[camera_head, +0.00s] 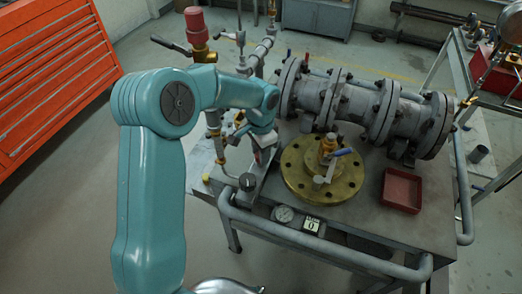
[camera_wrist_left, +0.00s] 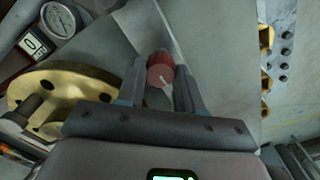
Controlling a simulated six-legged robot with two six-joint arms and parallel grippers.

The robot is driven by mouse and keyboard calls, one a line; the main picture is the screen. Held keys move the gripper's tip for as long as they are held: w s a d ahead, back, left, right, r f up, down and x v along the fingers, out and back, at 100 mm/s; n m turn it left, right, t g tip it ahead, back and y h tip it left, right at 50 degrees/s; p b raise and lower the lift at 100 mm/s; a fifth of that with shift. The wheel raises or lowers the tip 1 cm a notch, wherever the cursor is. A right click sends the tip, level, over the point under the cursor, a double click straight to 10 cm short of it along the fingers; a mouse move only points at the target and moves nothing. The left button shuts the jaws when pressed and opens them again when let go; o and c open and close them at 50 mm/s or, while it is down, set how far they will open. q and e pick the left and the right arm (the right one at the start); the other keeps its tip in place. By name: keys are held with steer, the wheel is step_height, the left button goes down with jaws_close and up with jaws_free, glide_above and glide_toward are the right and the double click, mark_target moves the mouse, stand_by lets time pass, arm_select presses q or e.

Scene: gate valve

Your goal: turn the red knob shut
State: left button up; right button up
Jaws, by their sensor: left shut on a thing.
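The red knob (camera_wrist_left: 161,70) shows in the left wrist view as a small round cap with a white pointer mark, which points toward the picture's lower right. My left gripper (camera_wrist_left: 160,80) has one finger on each side of the knob and is shut on it. In the head view my left gripper (camera_head: 263,150) reaches down at the table's left part, beside the brass flange (camera_head: 295,180). There the gripper mostly hides the knob. My right gripper is not in view.
Grey flanged pipe (camera_head: 350,108) lies along the table's back. A red tray (camera_head: 401,190) sits at the right. A red tool chest (camera_head: 60,75) stands left.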

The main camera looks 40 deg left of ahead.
arm_select(q)
steer(key=shift+a+r+m, duration=0.1)
steer(key=shift+r+m, duration=0.1)
steer(key=shift+m, duration=0.3)
steer(key=o, duration=1)
steer(key=shift+s, duration=0.1)
steer(key=shift+o, duration=0.2)
step_height(320, 180, up, 16)
steer(key=shift+r, duration=0.2)
steer(key=shift+s+f, duration=0.1)
